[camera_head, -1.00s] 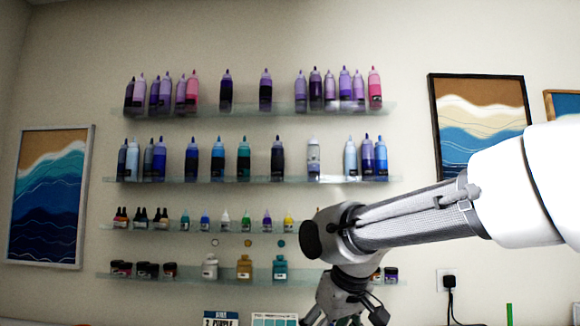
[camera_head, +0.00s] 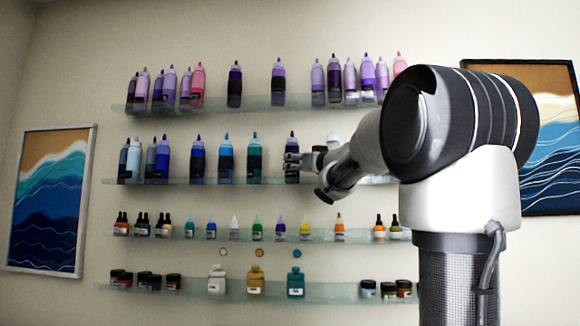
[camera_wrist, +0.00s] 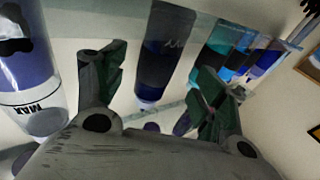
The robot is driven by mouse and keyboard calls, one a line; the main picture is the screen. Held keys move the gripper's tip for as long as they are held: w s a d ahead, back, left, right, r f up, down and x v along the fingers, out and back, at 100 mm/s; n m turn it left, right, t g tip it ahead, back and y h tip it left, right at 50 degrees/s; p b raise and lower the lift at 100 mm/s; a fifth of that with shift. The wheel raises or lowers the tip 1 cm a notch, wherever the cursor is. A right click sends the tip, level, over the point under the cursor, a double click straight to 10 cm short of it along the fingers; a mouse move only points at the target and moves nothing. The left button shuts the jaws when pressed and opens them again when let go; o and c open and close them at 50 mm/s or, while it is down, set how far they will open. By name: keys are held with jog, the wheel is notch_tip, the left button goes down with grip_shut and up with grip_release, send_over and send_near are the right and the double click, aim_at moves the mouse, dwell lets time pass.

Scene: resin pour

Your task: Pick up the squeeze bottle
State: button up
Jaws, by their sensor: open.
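Several squeeze bottles stand on the upper two glass shelves. In the wrist view the navy bottle (camera_wrist: 165,50) shows beyond and between the two spread fingers of my gripper (camera_wrist: 158,72). The fingers are open, and nothing is seen held; a gap to the bottle seems to show. A clear bottle with violet-blue contents and "MAX" lettering (camera_wrist: 28,75) is close on the left in the wrist view.
A teal bottle (camera_head: 254,158) and a blue bottle (camera_head: 226,158) stand left of the navy one. The second glass shelf (camera_head: 270,181) runs beneath them. More bottles stand on the shelf above (camera_head: 255,101). Small bottles line the lower shelves. Framed wave pictures (camera_head: 52,200) hang at both sides.

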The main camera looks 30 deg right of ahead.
aim_at(296, 162)
jog(key=w, duration=0.3)
jog(key=w+r, duration=0.1)
jog(key=w, duration=0.2)
jog(key=shift+d+r, duration=0.1)
jog(key=shift+d, duration=0.05)
jog(key=c, duration=1.3)
